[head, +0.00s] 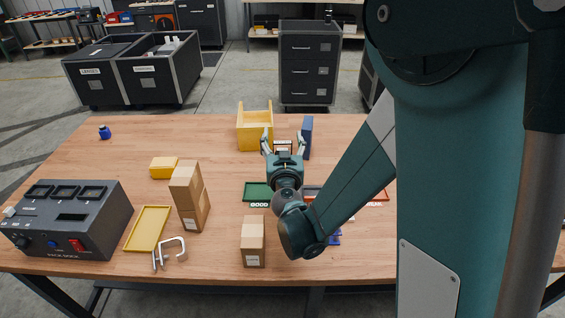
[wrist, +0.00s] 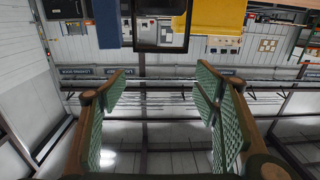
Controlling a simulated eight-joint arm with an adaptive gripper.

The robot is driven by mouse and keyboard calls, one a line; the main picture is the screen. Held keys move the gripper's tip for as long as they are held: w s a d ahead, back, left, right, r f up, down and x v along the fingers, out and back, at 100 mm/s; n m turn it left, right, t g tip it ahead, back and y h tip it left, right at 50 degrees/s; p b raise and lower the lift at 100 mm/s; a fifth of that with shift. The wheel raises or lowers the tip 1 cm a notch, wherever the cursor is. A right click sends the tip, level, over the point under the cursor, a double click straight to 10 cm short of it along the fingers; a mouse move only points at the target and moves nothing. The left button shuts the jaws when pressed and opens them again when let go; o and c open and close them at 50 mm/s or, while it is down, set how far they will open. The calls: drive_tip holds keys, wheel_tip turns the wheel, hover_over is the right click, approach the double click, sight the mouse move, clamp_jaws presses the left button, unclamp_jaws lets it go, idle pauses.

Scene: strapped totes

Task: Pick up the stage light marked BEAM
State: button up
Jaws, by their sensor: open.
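My gripper (head: 284,137) is open and empty, low over the middle of the table, with its fingers pointing to the back. In the wrist view its two green ribbed fingers (wrist: 161,76) stand wide apart with nothing between them. A small dark-framed thing (head: 283,147) shows between the fingers in the head view, partly hidden by the gripper. A dark-framed thing (wrist: 160,25) also shows at the top of the wrist view, beyond the fingertips. I cannot read a BEAM mark anywhere, so I cannot tell which thing is that stage light.
A yellow open bin (head: 254,131) stands left of my gripper and a blue upright block (head: 307,137) right of it, both close. A green tray (head: 257,192), cardboard boxes (head: 188,196), a yellow tray (head: 148,228) and a dark instrument box (head: 70,219) lie nearer. The table's back left is mostly clear.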

sight(283, 142)
idle(0.3)
drive_tip(key=f, duration=0.1)
drive_tip(key=f+b, duration=0.1)
drive_tip(key=f, duration=0.2)
drive_tip(key=shift+w+f+b, duration=0.35)
drive_tip(key=shift+f, duration=0.05)
drive_tip(key=shift+w+r, duration=0.1)
drive_tip(key=shift+w, duration=1.05)
drive_tip(key=shift+c, duration=0.7)
drive_tip(key=c, duration=1.6)
drive_tip(key=shift+r, duration=0.1)
drive_tip(key=shift+c, duration=0.2)
drive_tip(key=shift+r+p, duration=1.4)
drive_tip(key=shift+r, duration=3.5)
